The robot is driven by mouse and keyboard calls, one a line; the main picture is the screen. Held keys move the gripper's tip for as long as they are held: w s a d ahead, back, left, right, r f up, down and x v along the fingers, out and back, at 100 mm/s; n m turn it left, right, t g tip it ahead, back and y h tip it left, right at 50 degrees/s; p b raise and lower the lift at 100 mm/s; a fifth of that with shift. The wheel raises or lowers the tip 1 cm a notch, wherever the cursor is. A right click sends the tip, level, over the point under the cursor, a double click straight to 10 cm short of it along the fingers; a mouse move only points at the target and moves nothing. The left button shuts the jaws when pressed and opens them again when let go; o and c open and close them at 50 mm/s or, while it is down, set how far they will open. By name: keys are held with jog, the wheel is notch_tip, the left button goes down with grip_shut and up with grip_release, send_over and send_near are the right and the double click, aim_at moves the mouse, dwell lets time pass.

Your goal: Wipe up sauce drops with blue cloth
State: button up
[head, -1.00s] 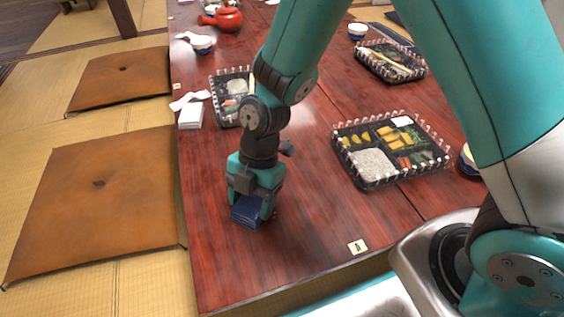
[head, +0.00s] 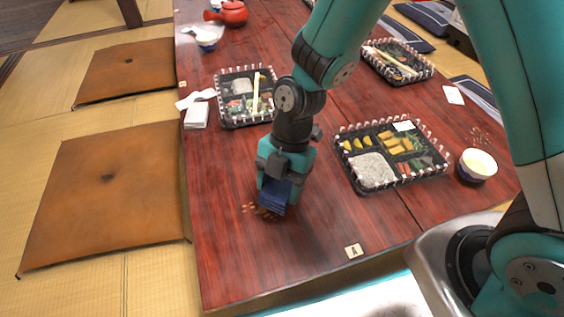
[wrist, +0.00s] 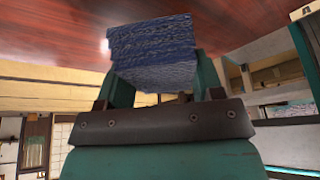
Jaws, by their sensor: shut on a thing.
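My gripper (head: 274,188) points down over the near left part of the red-brown table and is shut on the folded blue cloth (head: 272,202). In the wrist view the cloth (wrist: 153,45) sticks out beyond the fingers, with the tabletop close past it. Brown sauce drops (head: 248,207) lie on the table at the cloth's left and lower edge. The cloth hides part of that patch. I cannot tell whether the cloth touches the wood. More reddish specks (head: 480,136) show at the right, behind a bowl.
A lunch box (head: 362,186) stands to the right of my gripper, another (head: 222,98) behind it. White napkins (head: 196,116) lie at the left edge. A small label (head: 353,251) lies near the front edge. The bowl (head: 477,168) stands at the right. Bare wood lies left and in front.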

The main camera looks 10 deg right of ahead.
jog(key=shift+r+p, duration=1.4)
jog(key=shift+r, duration=0.5)
